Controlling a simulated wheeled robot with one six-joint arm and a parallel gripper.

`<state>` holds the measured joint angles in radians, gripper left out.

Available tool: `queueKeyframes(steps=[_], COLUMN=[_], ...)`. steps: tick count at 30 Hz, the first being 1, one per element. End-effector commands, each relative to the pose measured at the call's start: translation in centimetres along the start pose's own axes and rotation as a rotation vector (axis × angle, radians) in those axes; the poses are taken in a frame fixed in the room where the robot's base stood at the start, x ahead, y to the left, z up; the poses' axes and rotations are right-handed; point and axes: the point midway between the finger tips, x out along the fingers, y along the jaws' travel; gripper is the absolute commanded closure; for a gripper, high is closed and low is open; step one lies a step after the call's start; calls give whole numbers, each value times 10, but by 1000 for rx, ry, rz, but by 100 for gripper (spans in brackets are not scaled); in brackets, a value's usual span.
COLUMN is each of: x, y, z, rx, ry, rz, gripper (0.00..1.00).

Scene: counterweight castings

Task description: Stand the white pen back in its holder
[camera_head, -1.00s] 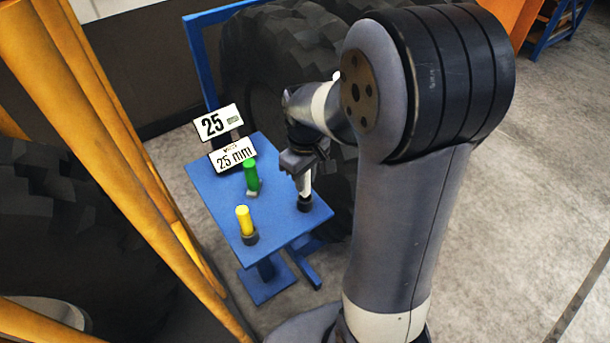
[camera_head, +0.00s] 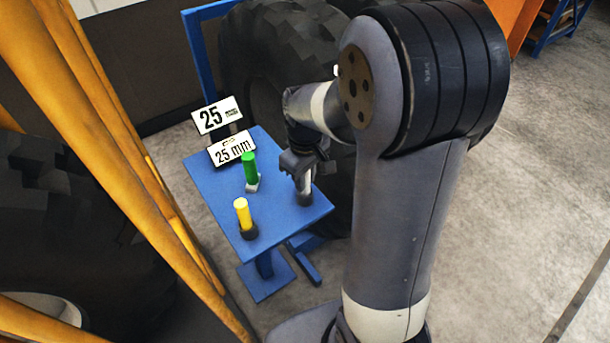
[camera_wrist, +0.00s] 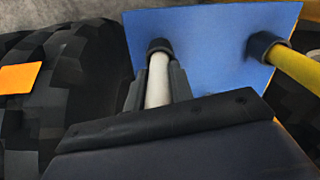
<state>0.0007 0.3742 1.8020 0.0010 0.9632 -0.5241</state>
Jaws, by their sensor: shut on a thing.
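The white pen (camera_head: 305,184) stands upright at the right of the blue table, with its lower end at a dark round holder (camera_head: 305,199). My gripper (camera_head: 301,170) is around the pen's upper part from above. In the wrist view, my gripper (camera_wrist: 158,88) is shut on the white pen (camera_wrist: 158,80), a finger on each side. The pen's far end meets the dark holder (camera_wrist: 159,46) there. How deep the pen sits inside the holder is hidden.
The blue table (camera_head: 215,190) also bears a yellow pen (camera_head: 242,213) in a dark holder and a green pen (camera_head: 250,168) on a pale base. Two "25" signs (camera_head: 216,115) stand at the back. A large tyre (camera_head: 265,60) is close behind.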

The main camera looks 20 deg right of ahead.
Motion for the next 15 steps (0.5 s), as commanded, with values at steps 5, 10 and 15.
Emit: queueKeyframes(steps=[5,10,15], x=[6,10,14], y=[0,0,0], z=[0,0,0], rx=[0,0,0], ry=[0,0,0], rz=[0,0,0], gripper=[92,92,92])
